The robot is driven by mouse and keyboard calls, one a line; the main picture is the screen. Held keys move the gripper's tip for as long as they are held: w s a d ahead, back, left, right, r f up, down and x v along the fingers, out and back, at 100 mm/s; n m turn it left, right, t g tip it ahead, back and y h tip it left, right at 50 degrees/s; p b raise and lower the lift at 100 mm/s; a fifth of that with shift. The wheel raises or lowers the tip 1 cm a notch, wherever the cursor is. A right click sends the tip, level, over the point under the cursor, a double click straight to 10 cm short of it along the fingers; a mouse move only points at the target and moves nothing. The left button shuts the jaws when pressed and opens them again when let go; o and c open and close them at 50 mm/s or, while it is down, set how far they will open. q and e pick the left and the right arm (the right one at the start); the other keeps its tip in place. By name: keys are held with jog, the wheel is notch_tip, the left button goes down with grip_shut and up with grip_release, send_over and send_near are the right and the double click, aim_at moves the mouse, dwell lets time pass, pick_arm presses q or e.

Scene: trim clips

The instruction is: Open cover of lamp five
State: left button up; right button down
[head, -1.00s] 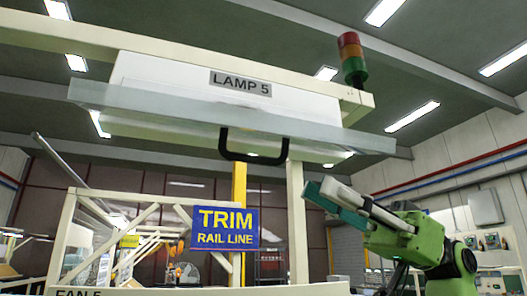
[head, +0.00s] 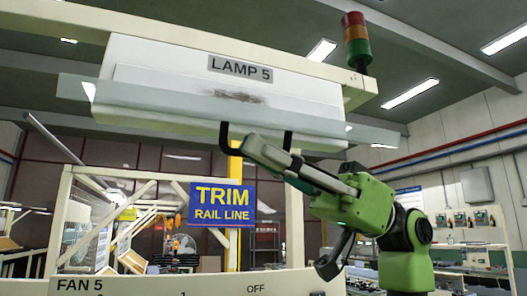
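The lamp five unit, labelled LAMP 5 (head: 240,68), hangs from a cream beam across the top of the head view. Its cover is a long pale grey flap (head: 130,98) along the lower front. A dark smudge shows on the white face above it. A black handle (head: 223,138) hangs under the flap; its lower bar is mostly hidden by my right gripper (head: 268,155). The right fingers overlap the handle from the lower right; whether they touch or grip it I cannot tell. My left gripper is not in view.
A blue TRIM RAIL LINE sign (head: 222,205) hangs below, left of my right arm. A cream FAN 5 panel (head: 190,283) crosses the bottom. A red and green signal tower (head: 356,42) stands at the beam's right end. The space right of the lamp is clear.

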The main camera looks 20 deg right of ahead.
jog(key=shift+s+r+m+t+b, duration=0.25)
jog(key=shift+m+t, duration=0.2)
jog(key=shift+m, duration=0.35)
jog(key=shift+s+r+m+t+b, duration=0.15)
jog(key=shift+r+m+t, duration=0.1)
jog(key=shift+m+t, duration=0.4)
jog(key=shift+s+r+m+t+b, duration=0.2)
jog(key=shift+r+m+t, duration=0.1)
jog(key=shift+m, duration=0.65)
jog(key=c, duration=2.2)
grip_release()
jog(key=shift+d+f, duration=0.1)
jog(key=v, duration=1.2)
jog(key=shift+w, duration=0.1)
